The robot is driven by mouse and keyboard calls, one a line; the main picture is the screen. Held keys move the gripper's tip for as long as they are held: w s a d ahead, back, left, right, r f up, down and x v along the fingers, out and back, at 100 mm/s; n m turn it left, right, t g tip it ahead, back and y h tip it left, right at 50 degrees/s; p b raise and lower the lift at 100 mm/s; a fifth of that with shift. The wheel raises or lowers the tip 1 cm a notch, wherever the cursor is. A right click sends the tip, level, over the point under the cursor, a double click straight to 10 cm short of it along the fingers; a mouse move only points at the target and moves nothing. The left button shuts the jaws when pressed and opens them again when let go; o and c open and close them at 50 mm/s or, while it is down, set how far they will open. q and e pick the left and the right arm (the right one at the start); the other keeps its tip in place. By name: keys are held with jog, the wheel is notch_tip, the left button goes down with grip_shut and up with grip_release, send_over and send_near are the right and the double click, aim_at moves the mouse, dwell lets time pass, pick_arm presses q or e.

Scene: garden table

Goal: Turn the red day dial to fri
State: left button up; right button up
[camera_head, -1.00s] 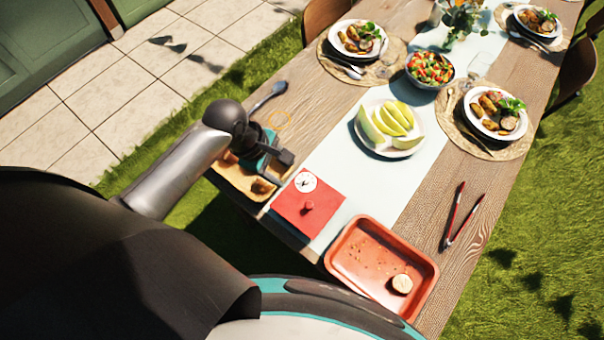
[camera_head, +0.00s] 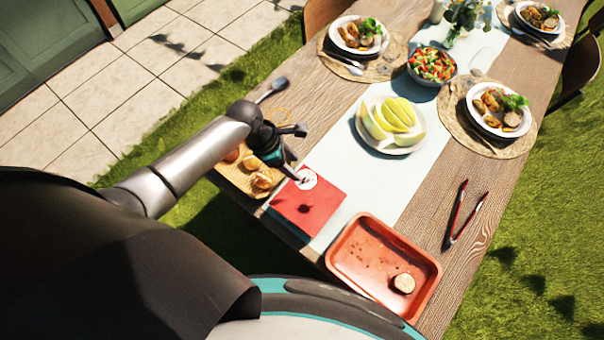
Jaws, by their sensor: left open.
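The red day dial (camera_head: 325,203) is a flat red square panel near the table's front left edge. The lettering is too small to read. My left gripper (camera_head: 299,155) is open and empty. It is above and just behind the panel, with one finger reaching down over the white face. I cannot tell whether it touches. The knob looks darker, as if in shadow. My right gripper is not in view.
A wooden board (camera_head: 232,178) with bread lies left of the panel. An orange-red tray (camera_head: 350,282) stands to its right. A plate of melon (camera_head: 419,138) is behind, with red tongs (camera_head: 467,212) at right. Bare runner lies between panel and melon.

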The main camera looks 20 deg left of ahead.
aim_at(305, 177)
pick_arm(q)
jog(key=b+x, duration=0.2)
jog(key=x, duration=0.4)
jog(key=shift+w+d+f, duration=0.1)
jog(key=shift+d+f, duration=0.05)
jog(key=shift+f, duration=0.05)
grip_shut()
dwell(0.5)
